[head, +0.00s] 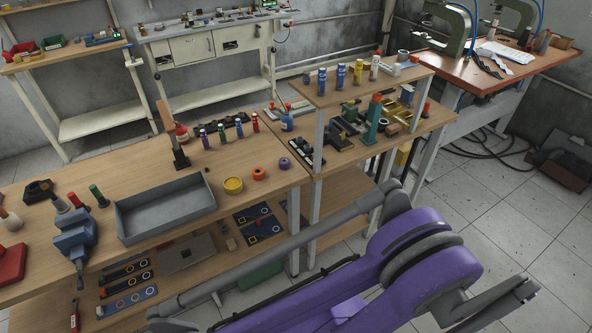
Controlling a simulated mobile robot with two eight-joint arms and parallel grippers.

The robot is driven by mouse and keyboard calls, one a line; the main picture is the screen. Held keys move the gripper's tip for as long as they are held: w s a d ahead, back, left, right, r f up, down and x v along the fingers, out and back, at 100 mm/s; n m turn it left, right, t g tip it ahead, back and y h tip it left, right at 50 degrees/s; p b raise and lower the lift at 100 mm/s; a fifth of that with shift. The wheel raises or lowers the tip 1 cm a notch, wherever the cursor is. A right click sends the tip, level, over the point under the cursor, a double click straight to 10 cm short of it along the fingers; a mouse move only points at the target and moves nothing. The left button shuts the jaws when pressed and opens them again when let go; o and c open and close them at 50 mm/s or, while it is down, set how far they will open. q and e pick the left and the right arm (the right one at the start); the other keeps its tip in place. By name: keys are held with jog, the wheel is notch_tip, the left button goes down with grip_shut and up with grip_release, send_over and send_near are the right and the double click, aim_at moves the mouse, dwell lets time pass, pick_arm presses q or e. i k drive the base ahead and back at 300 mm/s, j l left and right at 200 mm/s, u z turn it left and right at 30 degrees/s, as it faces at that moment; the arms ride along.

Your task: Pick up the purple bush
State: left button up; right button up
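The purple bush (284,163) is a small, short round piece standing on the wooden workbench (262,200), near its right end. It stands apart from an orange ring-shaped piece (259,173) and a yellow round piece (233,185) to its left. Nothing covers the bush. A purple and grey arm of mine crosses the lower right foreground, in front of the bench and apart from the bush. I cannot make out fingertips of either gripper in the head view.
A grey open tray (166,232) and a blue vise (75,235) stand left on the bench. Several small coloured bottles (222,134) stand behind the bush. A raised wooden shelf (352,90) rises to the right. The bench top right around the bush is clear.

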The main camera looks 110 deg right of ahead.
aim_at(284, 162)
jog(key=z, duration=3.5)
